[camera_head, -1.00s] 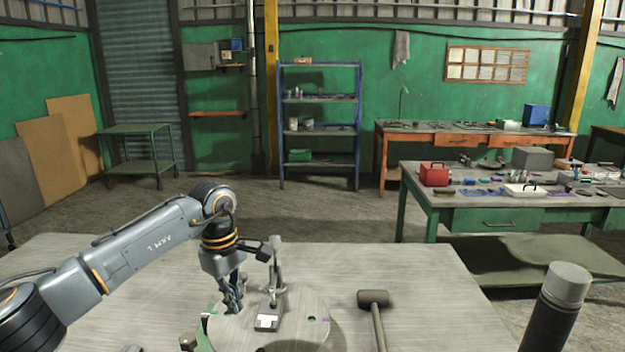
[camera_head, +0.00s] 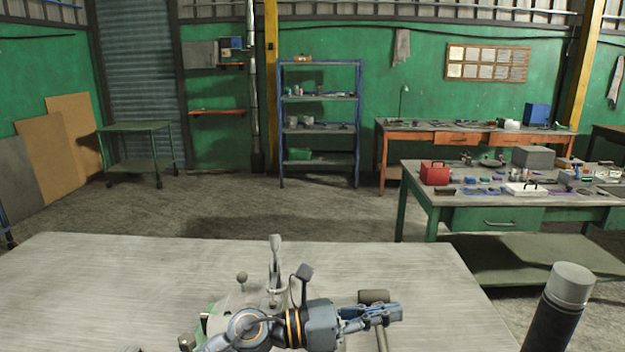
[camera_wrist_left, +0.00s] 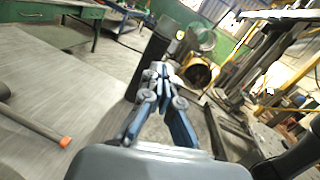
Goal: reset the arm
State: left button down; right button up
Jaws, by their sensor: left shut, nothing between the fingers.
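My left arm is folded low over the front of the pale work table (camera_head: 120,270). Its gripper (camera_head: 396,312) points to the right in the head view, with its fingers together and nothing between them. In the left wrist view the fingertips (camera_wrist_left: 158,74) also meet, empty. In the head view the gripper overlaps the mallet (camera_head: 373,297), hiding part of it; I cannot tell the gap between them. A fixture with an upright clamp lever (camera_head: 275,258) stands on the table, partly hidden behind my arm. My right gripper is not in view.
The mallet's handle with an orange end (camera_wrist_left: 64,142) lies at the left of the wrist view. A green workbench (camera_head: 497,218) with a red box (camera_head: 434,174) stands beyond the table at the right. The table's left side is largely clear.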

pick_arm(q)
jog(key=w+a+f+n+t+y, duration=0.15)
jog(key=a+n+t+y, duration=0.5)
jog(key=n, duration=0.75)
jog(key=w+a+n+t+y, duration=0.3)
jog(key=a+n+t, duration=0.5)
jog(key=n+t, duration=0.45)
jog(key=s+a+f+n+g+y, duration=0.4)
jog(key=a+f+n, duration=0.2)
jog(key=f+n, duration=0.15)
jog(key=s+a+f+n+g+y, duration=0.3)
jog(key=a+f+n+g+y, duration=0.15)
jog(key=a+f+n, duration=0.3)
jog(key=s+a+f+n+g, duration=0.2)
jog(key=s+f+g, duration=0.15)
jog(key=s, duration=0.45)
jog(key=s+a+f+n+g, duration=0.1)
jog(key=s+f+n+g, duration=0.2)
jog(key=s+f, duration=0.35)
jog(key=s+a+f+n+g, duration=0.2)
jog(key=s+f+g, duration=0.1)
jog(key=s, duration=0.6)
notch_tip(320, 180, down, 26)
jog(key=s+g, duration=0.1)
jog(key=s+a+f+g, duration=0.1)
jog(key=s+a+f, duration=0.1)
jog(key=s+f, duration=1.3)
jog(key=shift+s+a+f+y, duration=0.25)
jog(key=shift+s+f+y, duration=0.1)
jog(key=shift+s, duration=0.6)
